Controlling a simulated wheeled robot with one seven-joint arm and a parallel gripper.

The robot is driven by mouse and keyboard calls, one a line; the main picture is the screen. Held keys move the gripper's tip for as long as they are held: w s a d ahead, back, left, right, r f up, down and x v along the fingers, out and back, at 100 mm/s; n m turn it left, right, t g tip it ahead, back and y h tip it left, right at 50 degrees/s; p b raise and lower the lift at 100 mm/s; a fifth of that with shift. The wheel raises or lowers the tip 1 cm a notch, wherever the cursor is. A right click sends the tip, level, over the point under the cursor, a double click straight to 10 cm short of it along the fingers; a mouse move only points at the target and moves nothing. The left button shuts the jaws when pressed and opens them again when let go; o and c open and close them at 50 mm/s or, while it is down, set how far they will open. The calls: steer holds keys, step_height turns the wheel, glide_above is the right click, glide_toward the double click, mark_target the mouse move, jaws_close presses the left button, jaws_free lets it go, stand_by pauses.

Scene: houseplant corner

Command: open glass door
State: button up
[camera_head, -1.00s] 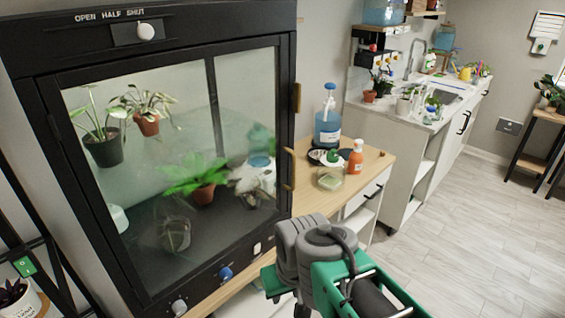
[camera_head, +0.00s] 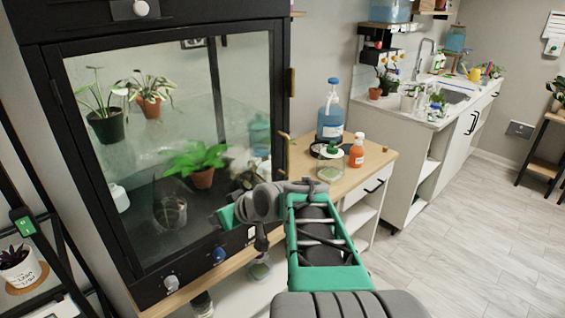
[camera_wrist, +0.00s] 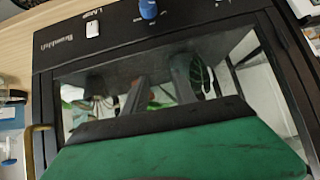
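The glass door (camera_head: 160,150) is a black-framed pane on the dark plant cabinet and looks shut. Its brass handle (camera_head: 286,155) is on the right edge, partly hard to see against the bench. My gripper (camera_head: 228,215) is in front of the door's lower right part, left of and below the handle. In the wrist view the handle (camera_wrist: 34,150) is at the left edge, beside the green gripper body (camera_wrist: 180,148), with a gap between them. Nothing held is visible. Two dark bars beyond the green body may be fingers or reflections, so the opening is unclear.
Below the door are a blue knob (camera_head: 218,255) and a grey knob (camera_head: 171,283). On the wooden bench to the right stand a blue pump bottle (camera_head: 331,112) and an orange bottle (camera_head: 356,152). A shelf with a potted plant (camera_head: 18,268) is at left.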

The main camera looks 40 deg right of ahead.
mark_target(287, 171)
steer(key=s+d+r+m+t+h+b, duration=0.1)
steer(key=s+d+r+t, duration=0.15)
steer(key=d, duration=0.45)
steer(key=s+d+r+t+h, duration=0.1)
steer(key=d+r+t+h, duration=0.15)
steer(key=d, duration=0.55)
steer(key=s+d+r+m+t+h+b, duration=0.1)
steer(key=s+d+r+t, duration=0.2)
steer(key=d, duration=0.4)
steer(key=w, duration=0.2)
steer(key=w+d, duration=0.1)
steer(key=w, duration=0.2)
steer(key=w+p, duration=0.1)
steer(key=w, duration=0.2)
steer(key=shift+w+d+r, duration=0.15)
steer(key=shift+w+r, duration=0.05)
steer(key=shift+r, duration=0.05)
steer(key=shift+c, duration=0.5)
jaws_close()
